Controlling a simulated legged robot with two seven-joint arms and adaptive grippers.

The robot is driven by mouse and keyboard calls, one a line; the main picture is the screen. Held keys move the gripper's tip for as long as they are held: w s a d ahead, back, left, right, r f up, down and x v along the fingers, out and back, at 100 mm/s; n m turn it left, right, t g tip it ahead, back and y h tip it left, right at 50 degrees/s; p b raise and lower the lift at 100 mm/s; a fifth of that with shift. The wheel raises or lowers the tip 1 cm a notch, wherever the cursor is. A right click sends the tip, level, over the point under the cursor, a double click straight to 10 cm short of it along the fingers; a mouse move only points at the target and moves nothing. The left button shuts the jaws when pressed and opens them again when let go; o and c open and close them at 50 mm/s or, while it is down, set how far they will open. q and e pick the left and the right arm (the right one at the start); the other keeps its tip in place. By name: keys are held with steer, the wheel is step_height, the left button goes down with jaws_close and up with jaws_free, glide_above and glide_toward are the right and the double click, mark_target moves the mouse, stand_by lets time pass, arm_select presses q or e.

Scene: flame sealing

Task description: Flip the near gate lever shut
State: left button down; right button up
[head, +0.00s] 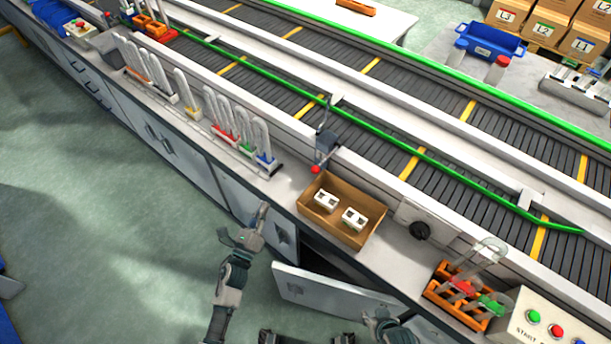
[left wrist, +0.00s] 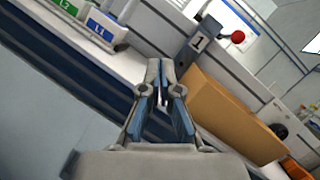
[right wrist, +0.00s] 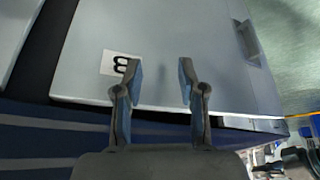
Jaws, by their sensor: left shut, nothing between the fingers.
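The gate lever has a red ball knob (head: 315,169) below a dark grey post (head: 326,142) at the conveyor's near edge. In the left wrist view the knob (left wrist: 238,36) sits on a thin arm beside the post (left wrist: 198,44), which is marked 1. My left gripper (head: 263,208) is shut and empty, near the counter's front edge, left of and nearer than the knob, not touching it. Its closed fingertips (left wrist: 161,66) show below the post. My right gripper (head: 376,318) is low by the open cabinet door; its fingers (right wrist: 160,68) are apart with nothing between them.
A cardboard box (head: 341,225) with two white parts stands right of the lever. A rack of tall clear loops (head: 247,150) stands to its left. A cabinet door (head: 335,291) hangs open below the counter. An orange rack (head: 455,303) is at the right.

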arm_select(q)
steer(key=w+d+r+m+g+h, duration=0.1)
steer(key=w+d+r+m+h, duration=0.1)
steer(key=d+m+h, duration=0.1)
steer(key=w+d+r+m+g+h, duration=0.1)
steer(key=d+r+m+h, duration=0.2)
steer(key=d+m, duration=0.2)
steer(key=w+d+r+m+g+h, duration=0.1)
steer(key=w+d+r+m+h, duration=0.1)
steer(key=m, duration=0.4)
steer(key=shift+w+d+r+h, duration=0.15)
steer(key=shift+w+d+h, duration=0.1)
steer(key=shift+d, duration=0.45)
steer(key=shift+w+d+r+h, duration=0.15)
steer(key=shift+d+h, duration=0.1)
steer(key=shift+d, duration=0.45)
arm_select(e)
steer(key=shift+s+d+r+g, duration=0.2)
steer(key=shift+s+r+g, duration=0.2)
steer(key=shift+s+r, duration=0.55)
arm_select(q)
steer(key=shift+d, duration=0.25)
arm_select(e)
steer(key=shift+s+d, duration=0.1)
steer(key=shift+d, duration=0.15)
